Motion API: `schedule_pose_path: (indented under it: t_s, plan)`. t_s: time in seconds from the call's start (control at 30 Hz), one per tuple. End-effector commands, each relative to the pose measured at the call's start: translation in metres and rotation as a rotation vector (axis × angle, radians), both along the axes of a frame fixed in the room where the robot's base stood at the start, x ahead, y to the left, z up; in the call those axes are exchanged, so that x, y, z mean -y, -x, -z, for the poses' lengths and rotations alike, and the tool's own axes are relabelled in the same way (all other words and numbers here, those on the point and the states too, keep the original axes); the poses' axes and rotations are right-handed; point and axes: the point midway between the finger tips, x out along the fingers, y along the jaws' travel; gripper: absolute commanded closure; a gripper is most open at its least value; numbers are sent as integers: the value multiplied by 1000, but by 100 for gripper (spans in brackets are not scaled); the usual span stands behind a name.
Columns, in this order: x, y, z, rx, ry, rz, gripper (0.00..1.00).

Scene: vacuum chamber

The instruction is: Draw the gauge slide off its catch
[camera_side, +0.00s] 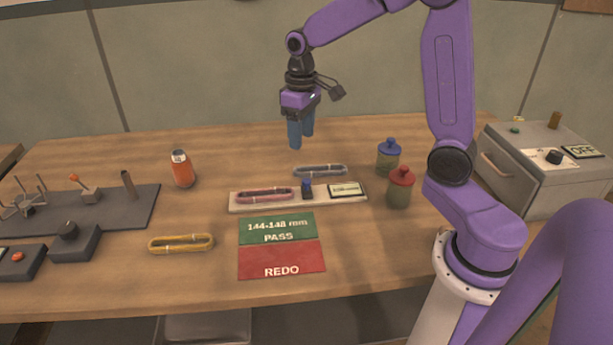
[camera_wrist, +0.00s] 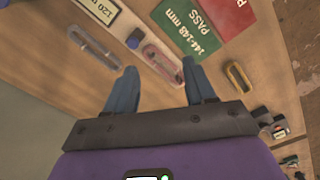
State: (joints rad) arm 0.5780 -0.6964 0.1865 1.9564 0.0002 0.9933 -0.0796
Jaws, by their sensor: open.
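The gauge is a pale flat board (camera_side: 237,207) in the middle of the table. A dark blue slide block (camera_side: 307,188) stands on it, between a pink-red loop (camera_side: 264,195) and a small label or readout (camera_side: 346,190). In the wrist view the blue block (camera_wrist: 134,38) lies above the fingertips, beside the red loop (camera_wrist: 163,62); the readout (camera_wrist: 97,9) there shows 120. The catch cannot be made out. My gripper (camera_side: 302,141) is open and empty, well above the table behind the gauge. Its blue fingers also show in the wrist view (camera_wrist: 158,72), spread apart.
A grey loop (camera_side: 320,171) lies just behind the gauge. A green and red PASS/REDO mat (camera_side: 282,250) lies in front, a yellow loop (camera_side: 181,243) front left. Blue-lidded (camera_side: 388,158) and red-lidded (camera_side: 400,190) jars stand right.

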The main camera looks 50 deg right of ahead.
Motion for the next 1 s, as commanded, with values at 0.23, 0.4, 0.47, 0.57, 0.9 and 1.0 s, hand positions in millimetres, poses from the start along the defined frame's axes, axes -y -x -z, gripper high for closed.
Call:
schedule_pose_path:
  t_s: [0.23,0.4,0.47,0.57,0.9,1.0]
  plan:
    - [52,-31,6,-5,0,165,46]
    - [64,-35,9,-6,0,198,46]
    - [65,-35,12,-7,0,200,46]
    - [64,-35,22,-9,1,199,46]
    - [64,-34,84,-12,0,198,46]
    - [64,-34,103,-11,0,198,46]
